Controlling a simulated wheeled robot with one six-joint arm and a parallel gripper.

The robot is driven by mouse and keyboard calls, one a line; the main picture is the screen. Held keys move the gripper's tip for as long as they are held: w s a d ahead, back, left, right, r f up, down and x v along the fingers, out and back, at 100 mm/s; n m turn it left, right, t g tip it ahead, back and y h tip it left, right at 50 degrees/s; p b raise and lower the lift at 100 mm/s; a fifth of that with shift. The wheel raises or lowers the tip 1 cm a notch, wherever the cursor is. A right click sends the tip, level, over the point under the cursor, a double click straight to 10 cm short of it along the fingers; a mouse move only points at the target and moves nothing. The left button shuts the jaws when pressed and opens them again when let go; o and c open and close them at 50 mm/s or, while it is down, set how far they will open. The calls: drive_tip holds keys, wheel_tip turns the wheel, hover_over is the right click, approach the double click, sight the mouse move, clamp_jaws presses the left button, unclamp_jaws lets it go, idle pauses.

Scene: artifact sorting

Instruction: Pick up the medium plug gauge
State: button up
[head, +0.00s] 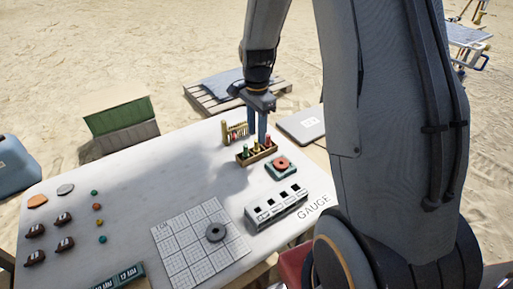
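A small wooden holder (258,158) near the back right of the white table holds upright plug gauges with coloured tops: green (246,150) at the left, yellow (257,150) in the middle and red (267,143) at the right. No size marks can be read; the middle one may be the medium plug gauge. My gripper (257,138) points straight down over the holder. Its two fingers are apart, with a gap between them. The fingertips are close above the gauge tops; I cannot tell whether they touch any.
A green block with a red ring (281,164) stands right of the holder, a small yellow rack (235,131) behind it. In front are a slotted grey block (277,207) and a grid plate (183,262) with a dark ring (215,232). A grey case (301,125) lies at the right edge.

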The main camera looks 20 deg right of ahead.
sight(256, 140)
drive_tip(key=shift+f+p, duration=0.55)
drive_tip(key=shift+f, duration=1.8)
clamp_jaws()
